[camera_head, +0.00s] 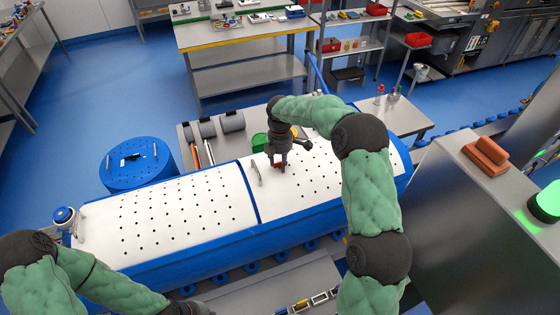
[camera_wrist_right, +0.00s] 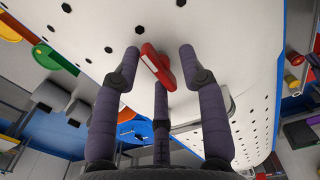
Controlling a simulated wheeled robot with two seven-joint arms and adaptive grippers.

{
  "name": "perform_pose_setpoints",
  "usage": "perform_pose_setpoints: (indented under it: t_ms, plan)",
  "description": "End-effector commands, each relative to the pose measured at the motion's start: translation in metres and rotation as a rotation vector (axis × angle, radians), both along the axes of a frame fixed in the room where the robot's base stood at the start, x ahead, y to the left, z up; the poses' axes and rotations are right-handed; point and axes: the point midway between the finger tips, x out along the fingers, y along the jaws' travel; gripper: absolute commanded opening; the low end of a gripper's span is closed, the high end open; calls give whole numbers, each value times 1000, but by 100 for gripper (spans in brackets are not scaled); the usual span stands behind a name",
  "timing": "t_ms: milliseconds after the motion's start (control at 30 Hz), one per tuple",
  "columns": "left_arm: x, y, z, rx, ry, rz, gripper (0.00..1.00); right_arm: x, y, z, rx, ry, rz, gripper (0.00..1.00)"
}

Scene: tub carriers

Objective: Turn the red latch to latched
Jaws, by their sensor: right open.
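The red latch (camera_wrist_right: 154,66) is a small red lever with a pale stripe, on the white perforated top of the blue-edged tub carrier (camera_head: 170,215). In the wrist view it lies tilted between my right gripper's (camera_wrist_right: 160,62) dark fingers, which are spread around it with gaps on both sides. In the head view my right gripper (camera_head: 281,161) points down at the top near its back edge and hides most of the latch. Whether any finger touches the latch cannot be told. My left arm shows at the lower left, but its gripper fingers are out of view.
A grey bar handle (camera_head: 257,173) stands just left of the gripper on the white top. A round blue drum (camera_head: 139,166) stands behind left. Grey rollers (camera_head: 232,121) and a green container (camera_head: 259,142) lie behind the top. Orange blocks (camera_head: 485,155) rest on a grey cabinet at right.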

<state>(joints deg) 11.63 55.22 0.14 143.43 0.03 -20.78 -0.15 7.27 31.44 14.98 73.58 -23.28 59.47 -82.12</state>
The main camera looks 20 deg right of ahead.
Motion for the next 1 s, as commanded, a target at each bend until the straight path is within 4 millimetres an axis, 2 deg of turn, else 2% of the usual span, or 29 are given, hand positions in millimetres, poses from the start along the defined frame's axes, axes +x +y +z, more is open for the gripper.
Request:
perform_pose_setpoints:
  t_ms: [100,233,267,667,1000]
  plan:
    - [0,0,0,0,0,0,0,0,0,0,0,0,0,39]
    - [0,0,0,0,0,0,0,0,0,0,0,1,0,3]
    - [0,0,0,0,0,0,0,0,0,0,0,1,0,0]
    - [0,0,-2,0,0,0,0,-2,1,-2,1,7,-35,0]
    - [0,0,-9,0,0,0,0,-2,2,-4,2,11,-250,0]
